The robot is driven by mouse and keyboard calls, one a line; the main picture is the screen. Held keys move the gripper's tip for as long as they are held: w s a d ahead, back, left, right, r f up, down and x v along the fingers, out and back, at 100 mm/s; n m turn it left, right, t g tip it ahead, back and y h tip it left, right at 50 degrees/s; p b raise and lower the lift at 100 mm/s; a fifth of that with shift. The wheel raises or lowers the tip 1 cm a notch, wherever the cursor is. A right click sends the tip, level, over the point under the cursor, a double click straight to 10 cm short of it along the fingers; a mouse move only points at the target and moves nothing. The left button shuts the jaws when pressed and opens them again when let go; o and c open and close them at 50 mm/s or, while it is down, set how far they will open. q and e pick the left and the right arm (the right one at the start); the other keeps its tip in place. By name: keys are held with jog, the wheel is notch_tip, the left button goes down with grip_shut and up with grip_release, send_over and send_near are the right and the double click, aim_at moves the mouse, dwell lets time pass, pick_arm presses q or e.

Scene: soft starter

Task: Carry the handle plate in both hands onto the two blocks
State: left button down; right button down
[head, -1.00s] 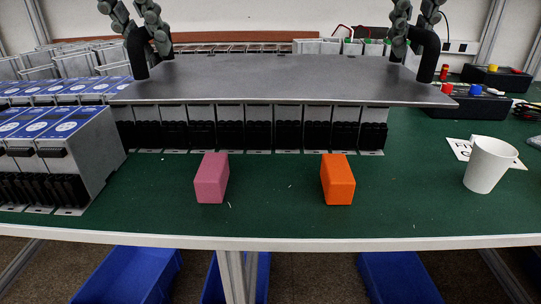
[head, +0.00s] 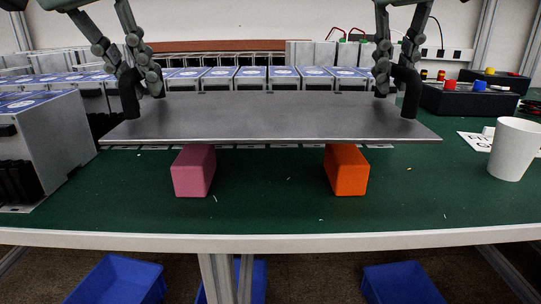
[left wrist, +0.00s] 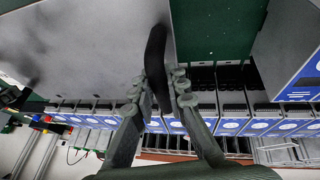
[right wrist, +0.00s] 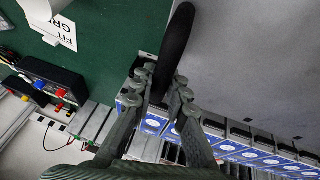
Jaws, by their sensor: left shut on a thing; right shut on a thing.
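The grey handle plate (head: 265,115) is roughly level in the head view, with a black upright handle at each end. My left gripper (head: 143,82) is shut on the left handle (head: 129,95); the left wrist view shows its fingers around that handle (left wrist: 155,55). My right gripper (head: 393,80) is shut on the right handle (head: 409,92), also seen in the right wrist view (right wrist: 173,45). The pink block (head: 193,173) and orange block (head: 346,171) stand on the green table below the plate's front edge, which hides their upper rear parts. I cannot tell whether plate and blocks touch.
Rows of blue-labelled units (head: 237,75) stand behind the plate, and a grey unit (head: 50,140) stands at left. A white cup (head: 514,150) and black boxes (head: 465,98) are at right. The green table (head: 270,208) is clear in front of the blocks.

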aim_at(142, 114)
pick_arm(q)
jog(key=shift+f, duration=0.1)
pick_arm(e)
jog(key=shift+d, duration=0.1)
